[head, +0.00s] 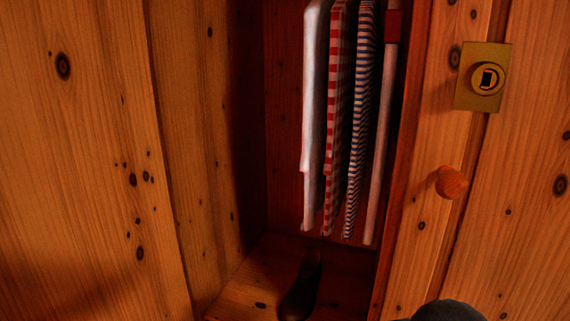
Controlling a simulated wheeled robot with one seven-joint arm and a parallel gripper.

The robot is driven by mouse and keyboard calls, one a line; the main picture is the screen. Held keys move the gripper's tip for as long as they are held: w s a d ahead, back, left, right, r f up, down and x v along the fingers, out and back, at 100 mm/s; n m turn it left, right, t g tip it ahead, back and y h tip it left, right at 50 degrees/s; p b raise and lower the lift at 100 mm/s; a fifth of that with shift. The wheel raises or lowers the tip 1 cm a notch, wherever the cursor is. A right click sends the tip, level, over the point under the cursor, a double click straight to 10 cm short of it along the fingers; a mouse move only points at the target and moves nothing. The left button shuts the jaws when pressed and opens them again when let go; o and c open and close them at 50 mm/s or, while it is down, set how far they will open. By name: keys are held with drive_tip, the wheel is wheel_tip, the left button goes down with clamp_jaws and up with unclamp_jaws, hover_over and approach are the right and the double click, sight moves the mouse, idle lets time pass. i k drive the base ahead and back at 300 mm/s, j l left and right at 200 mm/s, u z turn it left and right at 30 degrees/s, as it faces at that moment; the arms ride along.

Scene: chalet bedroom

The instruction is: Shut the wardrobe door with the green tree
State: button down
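The wardrobe stands open in the head view, and its dark interior (283,120) shows. A wide knotty wood panel (70,170) fills the left side; it looks like a door swung open, but I cannot tell for certain. No green tree shows on any visible surface. The door on the right (425,190) looks closed; it has a round wooden knob (451,182) and a yellow square plaque (484,77) with a dark symbol, not a tree. My gripper is not in view.
A dark rounded shape (447,311) pokes in at the bottom edge, possibly part of my arm.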

sight(88, 233)
drive_tip(key=k+j+z, duration=0.1)
drive_tip(key=j, duration=0.35)
drive_tip(key=k+j, duration=0.15)
drive_tip(key=j, duration=0.35)
drive_tip(key=k+j+z, duration=0.15)
drive_tip(key=j, duration=0.3)
drive_tip(key=k+j+z, duration=0.1)
drive_tip(key=j, duration=0.35)
drive_tip(key=k+j, duration=0.2)
drive_tip(key=j, duration=0.25)
drive_tip(key=k+j+z, duration=0.15)
drive_tip(key=j, duration=0.3)
drive_tip(key=k+j+z, duration=0.1)
drive_tip(key=j, duration=0.3)
drive_tip(key=k+j, duration=0.3)
drive_tip(key=j+z, duration=0.05)
drive_tip(key=j, duration=0.05)
